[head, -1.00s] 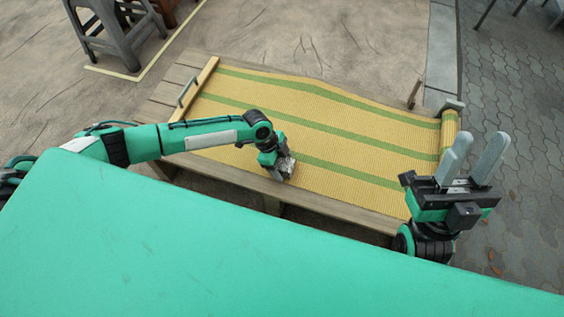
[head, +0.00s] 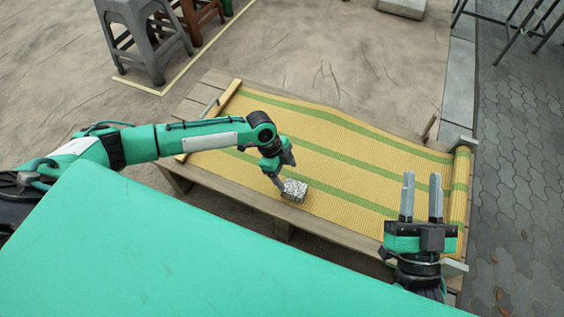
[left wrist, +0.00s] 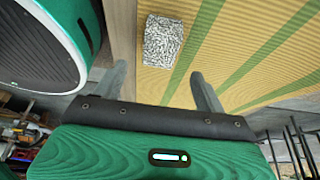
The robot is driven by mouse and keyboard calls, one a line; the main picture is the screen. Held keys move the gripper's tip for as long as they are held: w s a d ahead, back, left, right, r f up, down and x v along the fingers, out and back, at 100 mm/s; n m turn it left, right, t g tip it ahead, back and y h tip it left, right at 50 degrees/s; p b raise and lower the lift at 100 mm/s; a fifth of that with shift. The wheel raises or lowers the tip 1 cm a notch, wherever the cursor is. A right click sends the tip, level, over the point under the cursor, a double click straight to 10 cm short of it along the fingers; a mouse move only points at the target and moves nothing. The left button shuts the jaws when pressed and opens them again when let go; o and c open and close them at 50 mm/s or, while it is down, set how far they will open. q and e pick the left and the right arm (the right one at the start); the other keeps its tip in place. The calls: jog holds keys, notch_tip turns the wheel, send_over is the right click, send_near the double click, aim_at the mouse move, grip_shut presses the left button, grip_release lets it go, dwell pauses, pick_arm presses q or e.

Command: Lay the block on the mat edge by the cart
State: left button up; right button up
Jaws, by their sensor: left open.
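A speckled grey block (head: 294,191) lies on the yellow woven mat (head: 340,150) with green stripes, close to the mat's near long edge. In the left wrist view the block (left wrist: 162,40) sits beyond my fingertips, near the mat's border with bare wood. My left gripper (head: 279,178) is open and empty, just above and left of the block; one finger hides the other in part in the head view. My left gripper (left wrist: 160,78) shows two spread fingers with nothing between them. My right gripper (head: 422,182) is open and empty, fingers pointing up, near the mat's right end.
The mat lies on a low wooden slatted platform (head: 245,196), with its right end rolled up (head: 460,190). A grey stool (head: 148,40) and a brown stool (head: 195,18) stand at the back left. Paving is at the right. The mat's middle is clear.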

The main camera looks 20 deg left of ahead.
pick_arm(q)
jog(key=s+d+r+n+t+h, duration=0.25)
jog(key=d+r, duration=0.35)
jog(key=d, duration=0.3)
jog(key=s+d+r+n+t+h, duration=0.2)
jog(key=s+d+r+t+h, duration=0.25)
jog(key=d, duration=0.45)
jog(key=s+a+r+n+t+y, duration=0.2)
jog(key=a+r+n+t, duration=0.3)
jog(key=r, duration=0.4)
jog(key=s+a+r+n+t+y, duration=0.2)
jog(key=s+a+r+n+t, duration=0.1)
jog(key=a+r+n+t, duration=0.3)
notch_tip(320, 180, up, 3)
jog(key=shift+r+n+t+y, duration=0.2)
jog(key=shift+n+t+y, duration=0.2)
jog(key=shift+t, duration=0.6)
pick_arm(e)
jog(key=f+g, duration=0.1)
jog(key=f, duration=0.1)
jog(key=a+f+g, duration=0.1)
jog(key=f, duration=0.1)
pick_arm(q)
jog(key=shift+f+p, duration=0.1)
jog(key=shift+p, duration=0.3)
pick_arm(e)
jog(key=shift+a+r, duration=0.1)
jog(key=shift+a, duration=0.05)
